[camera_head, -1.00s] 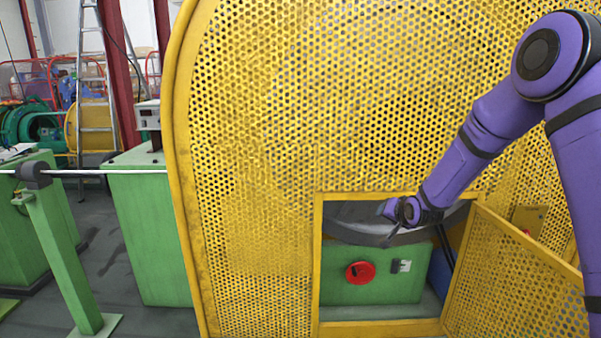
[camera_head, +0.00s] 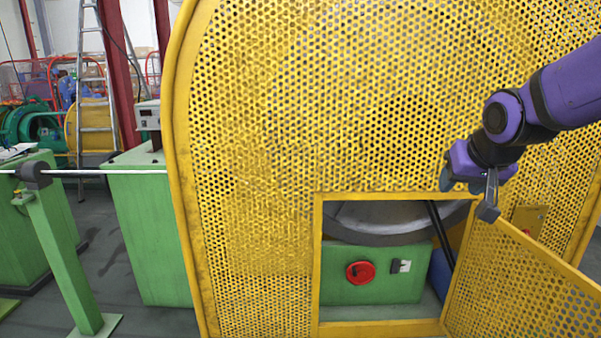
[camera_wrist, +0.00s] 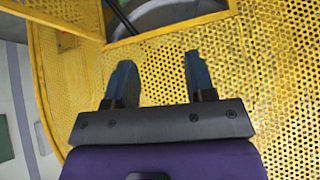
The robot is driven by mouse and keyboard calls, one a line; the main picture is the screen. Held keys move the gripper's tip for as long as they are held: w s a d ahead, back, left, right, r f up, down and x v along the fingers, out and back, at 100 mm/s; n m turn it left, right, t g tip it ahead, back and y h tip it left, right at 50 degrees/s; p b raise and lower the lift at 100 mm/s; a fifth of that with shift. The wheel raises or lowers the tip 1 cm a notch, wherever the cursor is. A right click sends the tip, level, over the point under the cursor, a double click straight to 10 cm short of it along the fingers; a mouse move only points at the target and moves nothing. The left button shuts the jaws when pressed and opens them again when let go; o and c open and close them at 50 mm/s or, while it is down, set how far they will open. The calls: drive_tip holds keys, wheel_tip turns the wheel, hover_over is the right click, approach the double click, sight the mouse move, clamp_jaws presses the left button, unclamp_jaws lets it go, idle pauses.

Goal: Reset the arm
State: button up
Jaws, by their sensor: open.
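My purple arm reaches in from the upper right in the head view. My gripper (camera_head: 468,190) hangs in front of the yellow mesh guard (camera_head: 260,150), above and right of the guard's opening. In the wrist view my gripper (camera_wrist: 160,80) shows two separate dark blue fingers with nothing between them. The mesh guard (camera_wrist: 250,60) lies beyond the fingers. The hinged mesh door (camera_head: 510,275) stands open to the right of the opening, and my gripper is near its top edge. I cannot tell the exact gap between them.
Inside the opening are a green box (camera_head: 385,287) with a red round knob (camera_head: 360,272) and part of a grey wheel (camera_head: 390,215). A green machine stand (camera_head: 145,225) and a thin white rod (camera_head: 85,172) lie to the left. Grey floor shows there.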

drive_tip(key=s+r+n+g, duration=0.1)
drive_tip(key=s+g, duration=0.1)
drive_tip(key=s, duration=1.9)
drive_tip(key=shift+s+d+r+n, duration=0.25)
drive_tip(key=shift+s+d+n, duration=0.05)
